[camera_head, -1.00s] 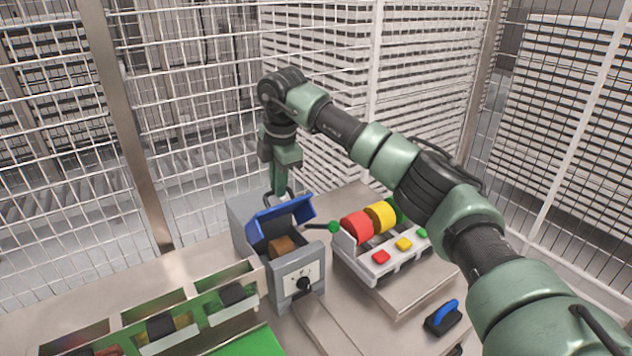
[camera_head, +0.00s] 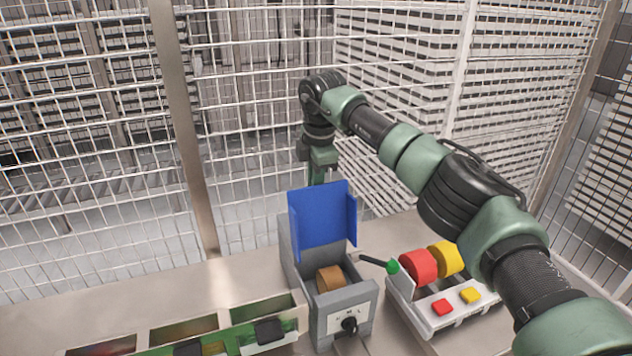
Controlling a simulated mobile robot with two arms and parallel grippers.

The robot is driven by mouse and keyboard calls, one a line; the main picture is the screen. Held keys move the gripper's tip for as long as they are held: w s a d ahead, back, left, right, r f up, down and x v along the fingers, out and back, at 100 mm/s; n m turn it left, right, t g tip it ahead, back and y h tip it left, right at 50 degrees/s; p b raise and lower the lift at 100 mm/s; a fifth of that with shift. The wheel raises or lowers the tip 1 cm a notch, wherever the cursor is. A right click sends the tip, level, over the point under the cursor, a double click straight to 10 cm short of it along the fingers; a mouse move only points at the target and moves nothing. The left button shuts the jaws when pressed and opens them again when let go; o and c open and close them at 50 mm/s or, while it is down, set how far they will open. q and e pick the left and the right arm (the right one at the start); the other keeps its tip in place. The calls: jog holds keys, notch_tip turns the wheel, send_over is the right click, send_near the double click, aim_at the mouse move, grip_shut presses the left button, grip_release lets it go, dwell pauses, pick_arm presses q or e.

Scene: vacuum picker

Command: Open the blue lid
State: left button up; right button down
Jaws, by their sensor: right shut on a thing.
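The blue lid (camera_head: 322,218) stands raised, nearly upright, at the back of the grey box (camera_head: 345,297). My right gripper (camera_head: 319,179) is behind the lid's top edge, pointing down. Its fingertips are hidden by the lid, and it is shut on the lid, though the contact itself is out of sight. My left gripper is not in view.
Right of the box is a white tray (camera_head: 446,322) with red (camera_head: 419,266) and yellow (camera_head: 445,258) discs and coloured buttons. Green bins (camera_head: 222,341) stand at front left. A wire fence encloses the back.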

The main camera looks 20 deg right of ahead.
jog(key=shift+w+f, duration=0.1)
jog(key=shift+f, duration=0.25)
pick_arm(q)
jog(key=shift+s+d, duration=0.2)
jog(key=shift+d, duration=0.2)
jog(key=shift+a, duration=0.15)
